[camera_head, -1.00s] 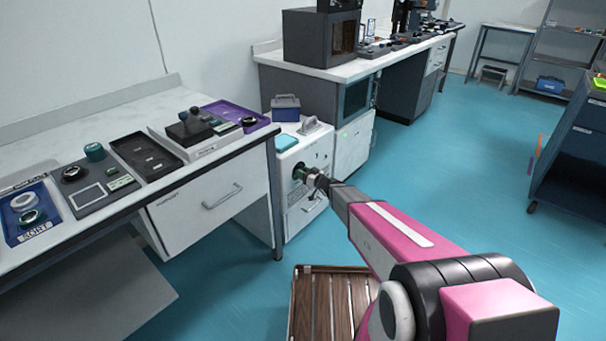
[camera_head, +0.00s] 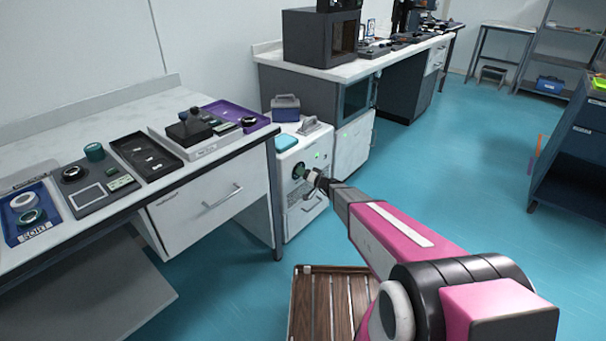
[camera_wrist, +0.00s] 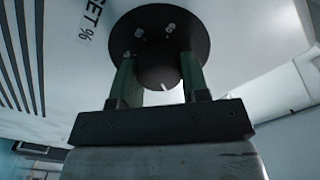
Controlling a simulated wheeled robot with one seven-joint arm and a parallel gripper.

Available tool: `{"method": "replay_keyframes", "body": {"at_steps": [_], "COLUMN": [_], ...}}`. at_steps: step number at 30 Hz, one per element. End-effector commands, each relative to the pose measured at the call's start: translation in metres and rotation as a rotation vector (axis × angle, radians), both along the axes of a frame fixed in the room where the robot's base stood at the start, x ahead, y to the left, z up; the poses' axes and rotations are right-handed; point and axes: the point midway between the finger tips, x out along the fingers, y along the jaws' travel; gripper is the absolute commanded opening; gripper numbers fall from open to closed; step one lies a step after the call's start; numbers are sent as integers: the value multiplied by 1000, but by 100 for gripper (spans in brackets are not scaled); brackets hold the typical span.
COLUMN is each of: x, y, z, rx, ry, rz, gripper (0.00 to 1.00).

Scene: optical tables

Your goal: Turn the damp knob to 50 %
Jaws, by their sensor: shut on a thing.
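The damp knob (camera_wrist: 165,78) is a dark round knob in front of a black disc with small pale marks, on a white panel with partly visible lettering that includes "%". A short pale line shows on the knob. My gripper (camera_wrist: 160,82) has one green finger on each side of the knob and is shut on it. In the head view my gripper (camera_head: 308,178) reaches the front of a white cabinet (camera_head: 318,163), at a dark green round spot. The knob's reading is too small to tell.
A slatted wooden platform (camera_head: 325,308) is on the floor below my arm. A white bench (camera_head: 185,215) with trays stands to the left. Open floor (camera_head: 450,160) lies to the right.

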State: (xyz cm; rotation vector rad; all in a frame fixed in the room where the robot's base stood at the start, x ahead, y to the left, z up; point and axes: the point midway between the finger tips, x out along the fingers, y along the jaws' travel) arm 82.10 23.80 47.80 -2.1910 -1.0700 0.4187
Motion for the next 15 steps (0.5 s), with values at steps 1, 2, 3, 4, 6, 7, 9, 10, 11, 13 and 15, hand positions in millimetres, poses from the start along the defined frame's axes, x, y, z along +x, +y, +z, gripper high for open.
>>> {"method": "replay_keyframes", "body": {"at_steps": [1,2,3,4,6,7,9,10,11,13,15], "x": [0,0,0,0,0,0,0,0,0,1,1], "y": [-1,-1,-1,-1,-1,-1,-1,-1,-1,-1,-1], "z": [0,0,-1,-1,-1,-1,-1,-1,-1,-2,-2], "rx": [26,44,68,85,126,143,184,201,218,260,301], "ry": [34,56,87,109,162,184,237,259,281,334,387], "rz": [0,0,0,0,0,0,-1,-1,-1,-1,-1], "gripper": [18,18,18,18,18,18,18,18,18,18,18]}}
